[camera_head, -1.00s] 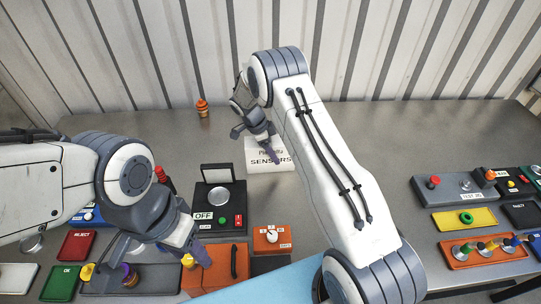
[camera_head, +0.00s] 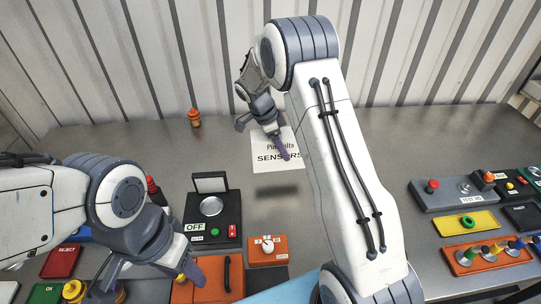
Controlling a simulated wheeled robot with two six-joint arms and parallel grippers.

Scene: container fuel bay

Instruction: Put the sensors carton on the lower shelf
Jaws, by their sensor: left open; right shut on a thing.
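The sensors carton (camera_head: 270,162) is white with black lettering and hangs above the back middle of the grey table, with a dark shadow below it. My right gripper (camera_head: 262,136) is shut on its upper part, and one finger crosses its front. The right arm hides what lies to the carton's right. My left gripper (camera_head: 150,277) is open and empty at the lower left, above the front panels. I cannot make out a lower shelf in this view.
A black device with an OFF label (camera_head: 228,231) and an orange dial box (camera_head: 282,250) stand in front of the carton. A small orange bottle (camera_head: 195,118) stands at the back left. Several coloured switch panels line the right side. A corrugated wall closes the back.

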